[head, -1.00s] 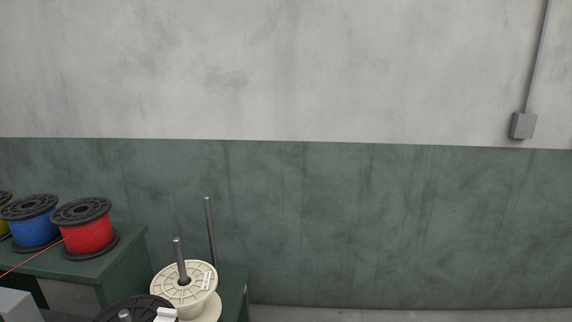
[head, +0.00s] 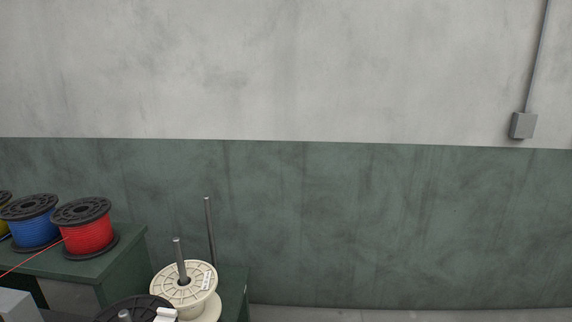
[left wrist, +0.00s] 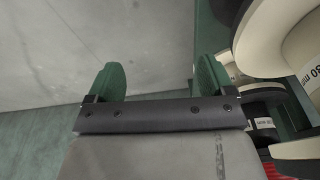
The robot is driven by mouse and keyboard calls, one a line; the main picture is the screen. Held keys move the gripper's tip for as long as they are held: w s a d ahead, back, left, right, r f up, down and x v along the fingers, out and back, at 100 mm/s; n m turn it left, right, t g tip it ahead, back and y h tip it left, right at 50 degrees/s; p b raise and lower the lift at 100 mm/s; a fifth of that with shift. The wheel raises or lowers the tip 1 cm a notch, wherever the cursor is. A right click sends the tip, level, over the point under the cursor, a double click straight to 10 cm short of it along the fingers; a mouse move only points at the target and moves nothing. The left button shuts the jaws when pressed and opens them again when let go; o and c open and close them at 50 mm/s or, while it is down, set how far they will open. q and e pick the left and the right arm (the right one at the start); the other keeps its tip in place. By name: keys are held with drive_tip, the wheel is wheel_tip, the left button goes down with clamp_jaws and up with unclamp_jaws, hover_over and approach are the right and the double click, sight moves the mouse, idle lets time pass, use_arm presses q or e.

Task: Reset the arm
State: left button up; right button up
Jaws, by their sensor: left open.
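My left gripper (left wrist: 159,80) shows in the left wrist view, with its two green fingertips apart and nothing between them. Cream spools (left wrist: 262,40) stand close to the right of its right finger, with a gap between them that is hard to judge. My right gripper is in neither view, and no gripper can be made out in the head view.
In the head view, a cream spool (head: 184,291) sits on a metal rod at the lower left, beside a taller rod (head: 210,230). A red spool (head: 87,235) and a blue spool (head: 35,230) stand on a green bench (head: 95,265). The right side is clear up to the wall.

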use_arm(q)
drive_tip(key=s+a+f+g, duration=0.1)
drive_tip(key=s+a+f, duration=0.2)
drive_tip(key=s+f, duration=1.3)
wheel_tip(320, 180, down, 3)
drive_tip(key=shift+s+r, duration=0.15)
